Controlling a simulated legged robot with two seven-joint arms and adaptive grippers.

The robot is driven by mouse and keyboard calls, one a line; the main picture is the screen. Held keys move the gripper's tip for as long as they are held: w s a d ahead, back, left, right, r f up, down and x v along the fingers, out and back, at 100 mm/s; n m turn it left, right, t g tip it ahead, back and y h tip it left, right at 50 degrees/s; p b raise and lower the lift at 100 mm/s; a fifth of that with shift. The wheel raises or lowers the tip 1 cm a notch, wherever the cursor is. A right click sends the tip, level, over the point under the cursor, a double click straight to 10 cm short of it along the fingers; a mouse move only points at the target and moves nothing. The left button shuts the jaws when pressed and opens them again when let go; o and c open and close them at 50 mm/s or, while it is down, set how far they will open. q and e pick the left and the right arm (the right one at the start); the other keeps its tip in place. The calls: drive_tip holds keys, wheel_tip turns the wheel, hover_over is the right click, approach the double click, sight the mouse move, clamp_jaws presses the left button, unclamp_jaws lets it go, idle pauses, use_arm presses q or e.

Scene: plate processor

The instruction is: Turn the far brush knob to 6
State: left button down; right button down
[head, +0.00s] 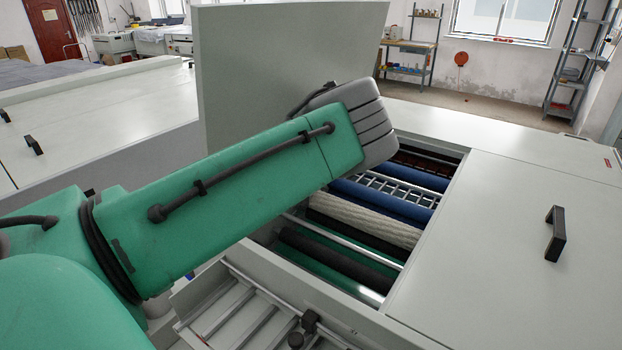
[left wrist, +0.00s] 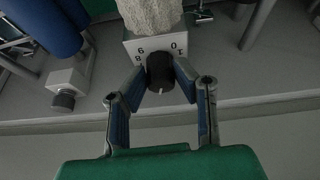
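In the left wrist view a black round knob (left wrist: 159,74) sits on a white block (left wrist: 154,45) with the numbers 6 and 8 at its left and 0 and 1 at its right. A short white mark shows at the knob's lower edge. The end of a cream brush roller (left wrist: 151,14) is above the block. My left gripper (left wrist: 161,73) has one finger on each side of the knob, very close to it. I cannot tell whether both fingers touch it. In the head view this gripper is hidden behind my green arm and the machine. My right gripper is not in view.
In the left wrist view a second knob (left wrist: 64,98) on its own block is at the left, by a blue roller (left wrist: 59,27). In the head view the open machine bay holds several rollers, with the raised lid (head: 290,60) behind and a closed cover (head: 500,250) with a black handle (head: 556,234) at right.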

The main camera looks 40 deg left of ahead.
use_arm(q)
drive_tip(key=shift+s+a, duration=0.15)
drive_tip(key=shift+a, duration=0.2)
drive_tip(key=shift+d+m+t, duration=0.15)
drive_tip(key=shift+m+t, duration=0.35)
drive_tip(key=shift+m, duration=0.6)
drive_tip(key=shift+a+m+t, duration=0.2)
drive_tip(key=shift+m+t, duration=0.4)
drive_tip(key=shift+m, duration=1.1)
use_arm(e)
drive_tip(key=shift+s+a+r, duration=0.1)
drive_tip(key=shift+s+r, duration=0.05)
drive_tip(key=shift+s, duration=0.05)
use_arm(q)
drive_tip(key=c, duration=1.3)
unclamp_jaws()
drive_tip(key=shift+a+f, duration=0.15)
drive_tip(key=shift+f, duration=0.1)
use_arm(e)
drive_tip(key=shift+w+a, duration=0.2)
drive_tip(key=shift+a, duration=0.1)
